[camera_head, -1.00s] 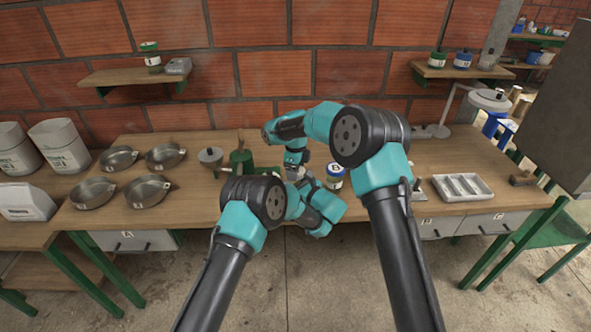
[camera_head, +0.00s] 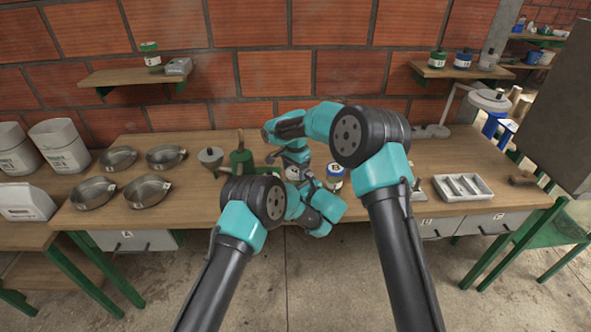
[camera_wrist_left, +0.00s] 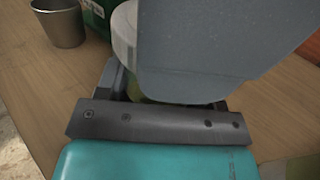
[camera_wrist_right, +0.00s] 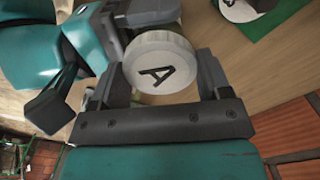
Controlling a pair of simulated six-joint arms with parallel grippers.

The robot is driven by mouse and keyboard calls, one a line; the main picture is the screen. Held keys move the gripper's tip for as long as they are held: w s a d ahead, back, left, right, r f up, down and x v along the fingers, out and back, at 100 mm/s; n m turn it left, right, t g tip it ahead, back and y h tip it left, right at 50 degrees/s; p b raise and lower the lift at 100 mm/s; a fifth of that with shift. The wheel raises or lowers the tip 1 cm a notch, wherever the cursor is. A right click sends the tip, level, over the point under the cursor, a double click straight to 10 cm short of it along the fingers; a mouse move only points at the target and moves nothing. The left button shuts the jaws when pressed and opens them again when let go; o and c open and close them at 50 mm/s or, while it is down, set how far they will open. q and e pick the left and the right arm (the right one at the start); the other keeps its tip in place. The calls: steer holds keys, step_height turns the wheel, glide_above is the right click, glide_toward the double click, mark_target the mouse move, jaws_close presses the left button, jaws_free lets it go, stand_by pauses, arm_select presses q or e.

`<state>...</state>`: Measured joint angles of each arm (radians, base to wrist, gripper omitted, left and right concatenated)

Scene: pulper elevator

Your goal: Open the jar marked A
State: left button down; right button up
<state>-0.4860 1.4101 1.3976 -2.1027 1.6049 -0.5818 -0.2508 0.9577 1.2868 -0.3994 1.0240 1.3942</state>
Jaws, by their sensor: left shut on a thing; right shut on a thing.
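The jar marked A is mostly hidden behind my arms in the head view. Its white lid, with a black A on top (camera_wrist_right: 160,62), sits between the fingers of my right gripper (camera_wrist_right: 158,82), which is shut on it. The pale lid edge (camera_wrist_left: 124,32) also shows in the left wrist view, partly covered by a grey part of my right gripper. My left gripper (camera_wrist_left: 165,92) is shut on the jar body, of which only a small greenish patch shows. Whether the lid is loose from the jar cannot be told.
Another jar, marked B (camera_head: 335,178), stands just right of my grippers. A green object (camera_head: 241,160) and a grey funnel-like vessel (camera_head: 211,158) stand to the left. Metal pans (camera_head: 147,191) lie farther left, and a white divided tray (camera_head: 462,187) lies at the right.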

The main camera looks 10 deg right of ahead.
steer(key=n, duration=2)
steer(key=shift+r, duration=0.1)
steer(key=n, duration=1)
steer(key=shift+n, duration=0.3)
steer(key=n, duration=1)
